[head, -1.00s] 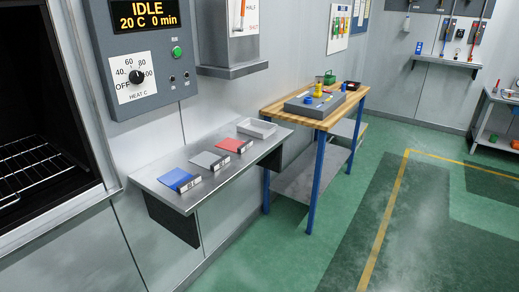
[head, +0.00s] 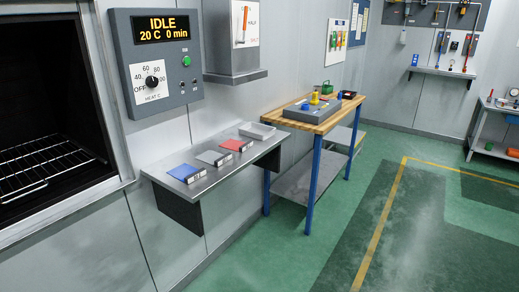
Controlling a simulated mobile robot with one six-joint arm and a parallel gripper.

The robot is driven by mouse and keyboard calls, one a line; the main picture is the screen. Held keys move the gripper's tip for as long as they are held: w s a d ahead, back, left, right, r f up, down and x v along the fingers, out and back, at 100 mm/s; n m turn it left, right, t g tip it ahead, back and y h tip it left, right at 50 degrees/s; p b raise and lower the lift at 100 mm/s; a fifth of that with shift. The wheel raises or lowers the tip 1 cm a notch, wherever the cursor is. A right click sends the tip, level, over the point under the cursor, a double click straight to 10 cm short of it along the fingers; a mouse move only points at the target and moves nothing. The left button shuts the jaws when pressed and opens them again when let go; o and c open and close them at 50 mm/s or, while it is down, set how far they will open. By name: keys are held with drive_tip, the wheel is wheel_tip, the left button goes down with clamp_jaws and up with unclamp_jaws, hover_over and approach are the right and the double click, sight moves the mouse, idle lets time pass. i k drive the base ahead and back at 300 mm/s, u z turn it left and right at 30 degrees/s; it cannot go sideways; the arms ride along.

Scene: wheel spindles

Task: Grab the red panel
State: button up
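The red panel (head: 233,145) lies flat on a grey metal wall shelf (head: 206,186). It has a dark labelled block at its front right edge. A grey panel (head: 211,157) lies to its left, and a blue panel (head: 184,171) lies farther left. A pale shallow tray (head: 257,130) sits to its right at the far end of the shelf. My gripper is not in view.
An oven (head: 45,160) with a wire rack stands open at left, its control box (head: 157,62) reading IDLE above the shelf. A wooden-topped workbench (head: 318,126) with blue legs holds several items beyond the shelf. Green floor (head: 300,262) is clear at right.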

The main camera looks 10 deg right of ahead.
sight(232, 144)
drive_tip(key=z, duration=0.25)
drive_tip(key=k, duration=0.1)
drive_tip(key=u, duration=0.4)
drive_tip(key=i, duration=0.9)
drive_tip(key=u, duration=0.45)
drive_tip(key=k, duration=0.2)
drive_tip(key=u, duration=0.9)
